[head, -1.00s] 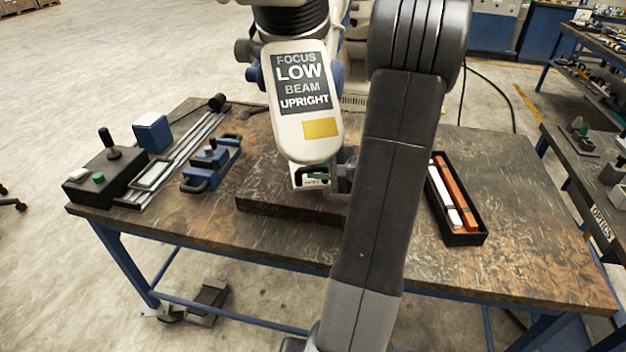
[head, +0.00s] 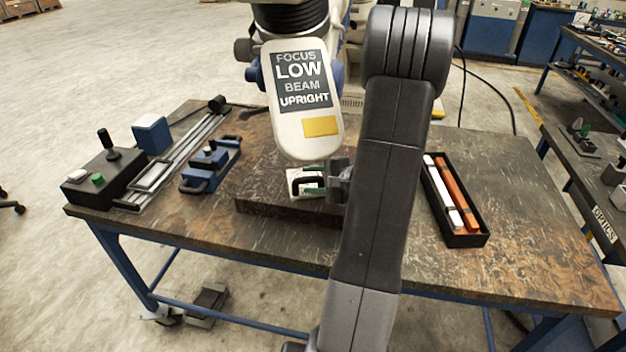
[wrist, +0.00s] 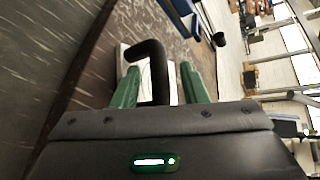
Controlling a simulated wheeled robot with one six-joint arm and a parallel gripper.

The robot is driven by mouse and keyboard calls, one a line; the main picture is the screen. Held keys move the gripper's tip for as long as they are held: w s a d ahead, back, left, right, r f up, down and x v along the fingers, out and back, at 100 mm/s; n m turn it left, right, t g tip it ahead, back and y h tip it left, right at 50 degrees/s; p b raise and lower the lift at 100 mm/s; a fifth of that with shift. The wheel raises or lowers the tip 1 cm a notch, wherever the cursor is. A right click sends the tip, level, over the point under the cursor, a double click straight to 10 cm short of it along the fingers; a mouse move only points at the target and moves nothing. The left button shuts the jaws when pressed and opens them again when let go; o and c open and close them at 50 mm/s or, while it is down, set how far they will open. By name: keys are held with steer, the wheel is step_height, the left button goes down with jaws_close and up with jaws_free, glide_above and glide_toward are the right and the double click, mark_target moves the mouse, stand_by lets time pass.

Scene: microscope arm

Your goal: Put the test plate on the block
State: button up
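The test plate (head: 294,188) is a small white plate with a black arched handle. In the head view it is over the front part of the dark brown block (head: 262,190), under the microscope head, and appears to rest on its top. The wrist view shows the plate (wrist: 174,92) and its black handle (wrist: 157,72) between my gripper's green fingers (wrist: 161,85). Gaps show on both sides of the handle, so my gripper (head: 313,189) looks open around it. My forearm hides the right end of the block.
The white microscope head (head: 305,140) hangs close above the plate. A blue-handled fixture (head: 212,165) and a black control box (head: 107,172) stand at left. A black tray (head: 468,240) with white and orange bars lies at right. The table's front right is clear.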

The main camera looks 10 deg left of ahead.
steer(key=shift+d+r, duration=0.1)
steer(key=shift+s+d+r, duration=0.1)
steer(key=shift+d+r, duration=0.05)
steer(key=shift+d, duration=0.1)
steer(key=p+v, duration=0.2)
steer(key=v, duration=0.9)
steer(key=shift+s, duration=0.1)
stand_by(1.2)
